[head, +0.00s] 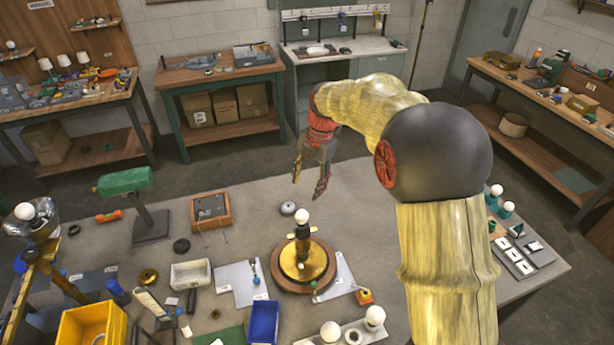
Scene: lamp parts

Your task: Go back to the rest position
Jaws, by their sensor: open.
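My gripper (311,180) is open and empty, with its fingers pointing down above the far part of the grey table (358,200). It is well apart from the lamp below it. The lamp is a round wooden base with a brass plate (318,265), a short stem and a white bulb (302,216) on top, standing upright near the middle of the table. My arm crosses the right side of the view and hides part of the table behind it.
A wooden box (210,209), green lamp (125,181), blue bin (263,322) and yellow bin (92,326) stand left of or in front of the lamp. Bulbs in a holder (331,332) are at the front. Sockets and switches (516,255) lie at right. Benches line the walls.

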